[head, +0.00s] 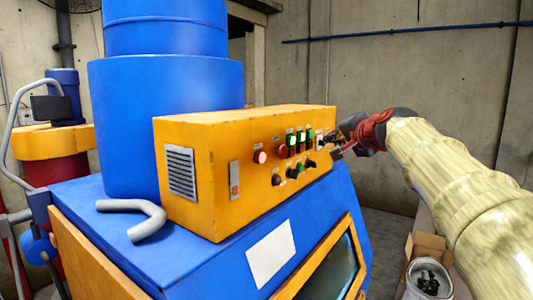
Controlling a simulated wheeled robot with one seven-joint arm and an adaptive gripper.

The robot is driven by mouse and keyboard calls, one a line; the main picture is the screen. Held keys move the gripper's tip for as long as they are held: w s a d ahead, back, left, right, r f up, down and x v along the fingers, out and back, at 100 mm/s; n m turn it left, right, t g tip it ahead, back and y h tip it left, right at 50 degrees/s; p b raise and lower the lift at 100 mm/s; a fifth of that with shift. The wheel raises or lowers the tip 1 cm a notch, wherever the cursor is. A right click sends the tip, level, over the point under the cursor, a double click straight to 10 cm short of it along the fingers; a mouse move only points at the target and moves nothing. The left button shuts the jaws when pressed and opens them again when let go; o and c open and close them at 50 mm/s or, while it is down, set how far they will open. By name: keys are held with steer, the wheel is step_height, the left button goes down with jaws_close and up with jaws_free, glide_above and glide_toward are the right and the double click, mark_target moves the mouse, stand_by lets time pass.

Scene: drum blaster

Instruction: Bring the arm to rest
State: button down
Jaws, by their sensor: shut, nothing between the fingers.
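My arm (440,175) reaches in from the right in a pale yellow sleeve. My gripper (338,140) is at the right end of the orange control box (205,140), close to the knobs and buttons there. Its fingers are small and dark in this view, and they are shut with nothing held. I cannot tell whether the fingertips touch the panel. The panel carries a red button (260,157), green-lit switches (300,141) and black knobs (292,173). The box sits on top of the blue drum blaster (110,235).
A blue cylinder (165,110) rises behind the box. A grey bent handle (140,220) lies on the blue top. A bucket of dark pieces (428,280) and a cardboard box (427,246) stand below my arm. A concrete wall (440,75) closes the back. The space above my arm is clear.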

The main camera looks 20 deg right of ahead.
steer(key=s+a+f+n+g+b, duration=0.1)
steer(key=s+f+g, duration=0.1)
steer(key=f, duration=0.5)
steer(key=s+a+f+n+g+y, duration=0.1)
steer(key=s+f+n, duration=0.1)
steer(key=f, duration=0.5)
steer(key=s+a+f+n+g+b, duration=0.1)
steer(key=s+a+f+g, duration=0.15)
steer(key=f, duration=0.45)
steer(key=s+a+f+n+g+b, duration=0.1)
steer(key=s+a+f+n+b, duration=0.2)
steer(key=s+f, duration=0.7)
steer(key=s+a+f+n+g+b, duration=0.2)
steer(key=s+a+f+b, duration=0.6)
steer(key=f, duration=0.7)
steer(key=s+a+f+n+g+b, duration=0.1)
steer(key=s+a+f+n+b, duration=0.2)
steer(key=s+f, duration=0.9)
steer(key=shift+a+f+n+y+b, duration=0.3)
steer(key=shift+a+n+b, duration=0.1)
steer(key=shift+a+b, duration=0.8)
